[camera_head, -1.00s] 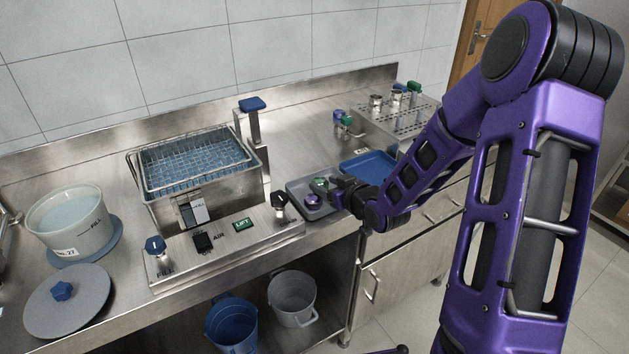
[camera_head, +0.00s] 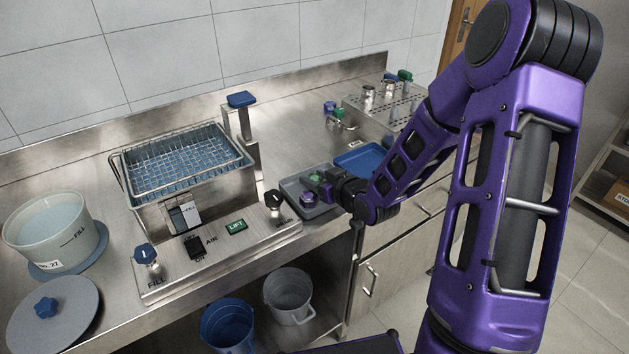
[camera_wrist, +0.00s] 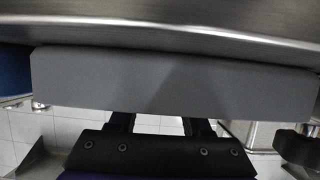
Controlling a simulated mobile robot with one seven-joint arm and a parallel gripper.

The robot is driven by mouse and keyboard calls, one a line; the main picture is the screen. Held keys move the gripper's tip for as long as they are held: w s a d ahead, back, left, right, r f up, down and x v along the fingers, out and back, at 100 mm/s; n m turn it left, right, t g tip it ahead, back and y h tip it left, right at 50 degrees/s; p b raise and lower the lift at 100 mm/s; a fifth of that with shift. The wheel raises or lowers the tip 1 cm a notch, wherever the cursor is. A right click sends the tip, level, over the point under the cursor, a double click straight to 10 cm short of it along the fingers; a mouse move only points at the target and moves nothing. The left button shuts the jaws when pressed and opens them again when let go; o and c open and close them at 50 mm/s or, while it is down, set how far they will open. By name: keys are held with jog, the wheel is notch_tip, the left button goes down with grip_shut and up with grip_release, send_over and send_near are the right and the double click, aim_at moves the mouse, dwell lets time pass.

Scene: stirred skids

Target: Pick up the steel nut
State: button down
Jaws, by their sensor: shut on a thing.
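My gripper (camera_head: 325,184) is low over the grey tray (camera_head: 290,186) on the steel counter, in the head view. A purple-topped piece (camera_head: 307,198) stands in the tray just left of the fingertips. A green-topped piece (camera_head: 315,178) shows right at the fingertips, partly covered by them. I cannot make out a plain steel nut in either view. In the wrist view a flat grey wall (camera_wrist: 170,85), seemingly the tray's side, hides the ends of my fingers. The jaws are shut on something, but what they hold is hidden.
A blue tray (camera_head: 374,150) lies behind my wrist. A bath with a wire basket (camera_head: 185,165) and a control panel (camera_head: 215,240) stand left. A perforated rack (camera_head: 405,112) with steel cups is at the back right. Two buckets (camera_head: 227,325) are below.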

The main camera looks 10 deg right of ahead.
aim_at(316, 179)
notch_tip(316, 179, up, 10)
jog(key=p, duration=0.2)
dwell(0.4)
jog(key=shift+s, duration=0.1)
